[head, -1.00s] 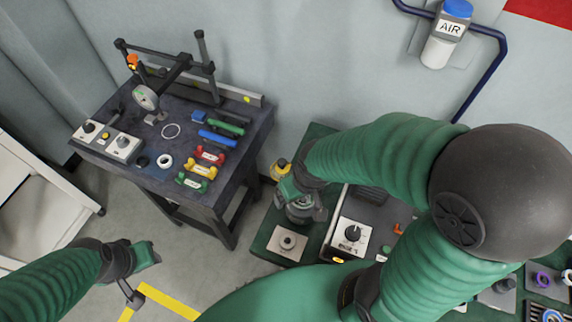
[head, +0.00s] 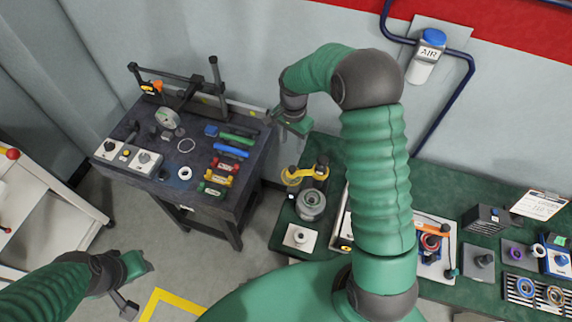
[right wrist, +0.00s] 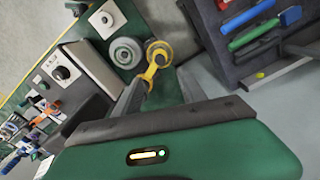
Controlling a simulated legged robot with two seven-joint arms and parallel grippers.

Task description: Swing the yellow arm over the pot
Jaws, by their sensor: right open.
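The yellow arm (head: 304,173) sits just behind the pot, its ringed end toward the left and its other end at a dark post. The pot (head: 311,205) is a round grey metal vessel on the green bench, with its top uncovered. In the right wrist view the yellow arm (right wrist: 154,66) lies beside the pot (right wrist: 125,53), not over it. My right gripper (head: 291,122) is open and empty, above and behind the yellow arm, apart from it. Its fingers (right wrist: 158,92) frame the yellow arm in the wrist view. My left gripper (head: 133,284) hangs low at left, its jaws unclear.
A white block with a round knob (head: 299,237) stands in front of the pot. A dark tool table (head: 150,190) with gauge and coloured handles stands left. A control box (right wrist: 66,72) is beside the pot. The wall is behind. Floor lies open between table and bench.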

